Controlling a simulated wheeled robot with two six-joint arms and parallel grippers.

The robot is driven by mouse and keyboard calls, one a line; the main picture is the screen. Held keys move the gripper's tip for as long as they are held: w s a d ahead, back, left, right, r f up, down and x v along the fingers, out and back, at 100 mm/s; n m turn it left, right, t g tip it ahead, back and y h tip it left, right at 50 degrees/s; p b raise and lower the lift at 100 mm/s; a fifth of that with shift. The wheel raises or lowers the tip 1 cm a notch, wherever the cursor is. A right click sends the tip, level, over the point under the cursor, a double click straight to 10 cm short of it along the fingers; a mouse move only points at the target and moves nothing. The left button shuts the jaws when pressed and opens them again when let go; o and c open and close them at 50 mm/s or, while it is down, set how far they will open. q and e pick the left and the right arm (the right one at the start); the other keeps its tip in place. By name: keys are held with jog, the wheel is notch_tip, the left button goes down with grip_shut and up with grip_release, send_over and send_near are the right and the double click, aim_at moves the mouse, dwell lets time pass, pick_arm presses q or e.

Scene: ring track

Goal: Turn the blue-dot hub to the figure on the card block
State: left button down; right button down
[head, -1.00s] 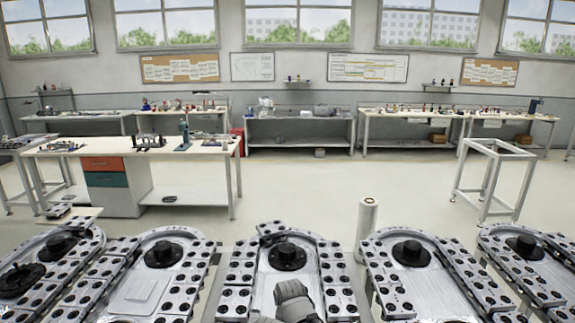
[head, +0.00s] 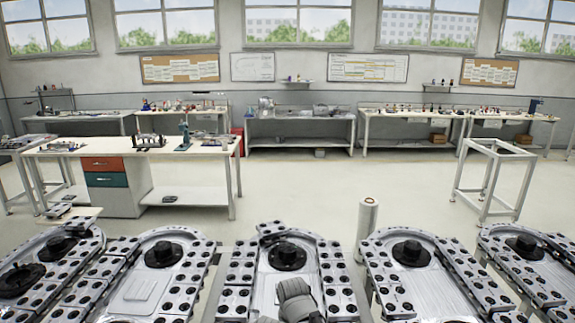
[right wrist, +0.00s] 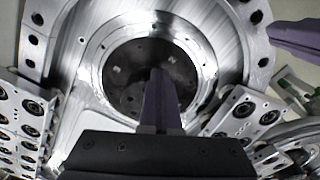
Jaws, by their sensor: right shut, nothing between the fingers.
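Several black round hubs sit on metal track plates in the head view, including a middle one (head: 287,255), one left of it (head: 164,253) and one right of it (head: 411,252). No blue dot can be made out on any of them. My right gripper (right wrist: 159,75) is shut and empty. In the right wrist view its fingers overlap a dark round recessed part (right wrist: 128,75) inside a bright metal ring; contact cannot be told. My left gripper is not in view. No card block with a figure can be picked out.
Metal blocks with black round holes (head: 241,275) line the plates closely. A pale flat raised plate (head: 140,287) lies on the track left of the middle. A white roll (head: 367,222) stands behind. A purple-grey bar (right wrist: 298,38) juts in at the wrist view's right; its identity is unclear.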

jog(key=shift+w+d, duration=0.25)
jog(key=shift+d, duration=0.3)
jog(key=shift+w+d, duration=0.2)
jog(key=shift+d, duration=0.1)
jog(key=shift+w+d, duration=0.2)
jog(key=shift+d, duration=0.1)
jog(key=shift+w+d, duration=0.2)
jog(key=shift+w, duration=0.15)
jog(key=shift+d, duration=0.15)
jog(key=shift+s+d, duration=0.25)
jog(key=shift+r, duration=0.1)
